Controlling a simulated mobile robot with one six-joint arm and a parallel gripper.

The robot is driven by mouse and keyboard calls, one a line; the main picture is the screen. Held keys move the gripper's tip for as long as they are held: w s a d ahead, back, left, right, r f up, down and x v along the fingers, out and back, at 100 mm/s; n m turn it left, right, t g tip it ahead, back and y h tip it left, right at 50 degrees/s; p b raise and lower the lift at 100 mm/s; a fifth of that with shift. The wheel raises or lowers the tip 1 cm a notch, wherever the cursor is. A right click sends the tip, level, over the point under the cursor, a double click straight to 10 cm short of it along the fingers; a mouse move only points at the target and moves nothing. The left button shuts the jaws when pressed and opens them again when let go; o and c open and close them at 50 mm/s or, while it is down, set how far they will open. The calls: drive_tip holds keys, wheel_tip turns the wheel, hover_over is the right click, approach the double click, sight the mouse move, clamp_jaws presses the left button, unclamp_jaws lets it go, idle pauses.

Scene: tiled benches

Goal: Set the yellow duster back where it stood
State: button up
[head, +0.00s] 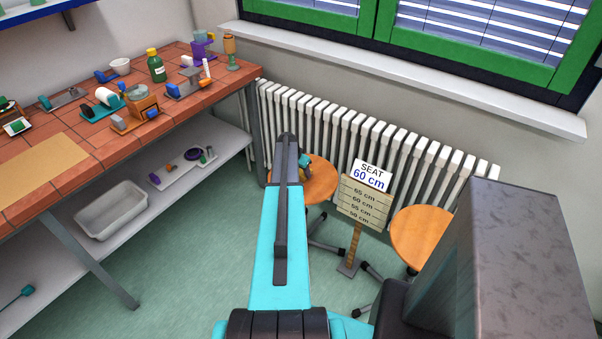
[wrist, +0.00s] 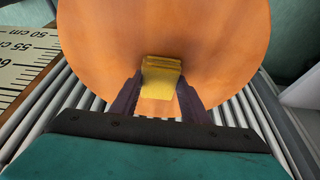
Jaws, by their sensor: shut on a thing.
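The yellow duster (wrist: 160,80) is a small yellow block between the two dark purple fingers of my gripper (wrist: 160,92) in the wrist view. My gripper is shut on it. Behind the duster, the round orange wooden seat of a stool (wrist: 220,45) fills much of the wrist view. I cannot tell whether the duster touches the seat. In the head view the same left stool (head: 322,181) stands by the radiator, partly hidden by my arm. My gripper (head: 305,162) shows small at this seat, and the duster cannot be made out clearly there.
A sign on a post (head: 366,196) reads "SEAT 60 cm" and stands right of the left stool. A second stool (head: 422,238) is further right. A white radiator (head: 345,130) runs behind. A cluttered tiled bench (head: 95,150) is at left, with a grey tub (head: 112,212) on its lower shelf.

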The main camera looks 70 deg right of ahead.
drive_tip(key=o, duration=1)
drive_tip(key=shift+r+p, duration=0.1)
drive_tip(key=shift+p, duration=0.45)
drive_tip(key=shift+a, duration=0.1)
drive_tip(key=b+v, duration=0.4)
drive_tip(key=v, duration=0.9)
drive_tip(key=shift+s+a+r, duration=0.1)
drive_tip(key=shift+a+r, duration=0.1)
